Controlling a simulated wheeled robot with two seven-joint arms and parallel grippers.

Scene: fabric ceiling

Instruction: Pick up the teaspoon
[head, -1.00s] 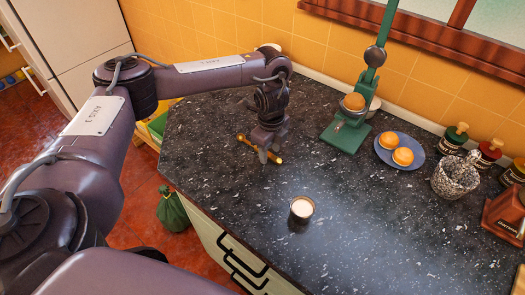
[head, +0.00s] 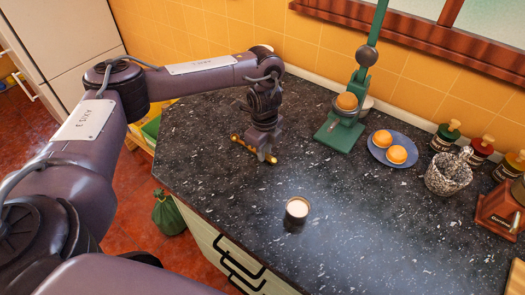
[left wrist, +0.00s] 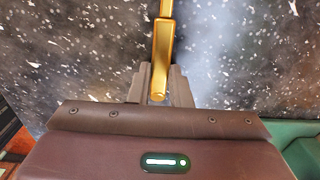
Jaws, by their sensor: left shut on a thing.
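The gold teaspoon (head: 236,138) shows in the head view at the left part of the dark speckled counter. My left gripper (head: 265,156) covers its middle part. In the left wrist view the gold handle (left wrist: 163,60) runs up out of the picture, with its near end between the fingers of my left gripper (left wrist: 159,88). The gripper is shut on the teaspoon. I cannot tell whether the teaspoon touches the counter or is just above it. My right gripper is not in view.
A cup with pale contents (head: 297,209) stands near the counter's front edge. A green juicer stand (head: 340,138) and a blue plate (head: 377,154) with oranges are farther right. Bottles, a speckled mortar (head: 447,178) and a grinder (head: 498,212) line the right side.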

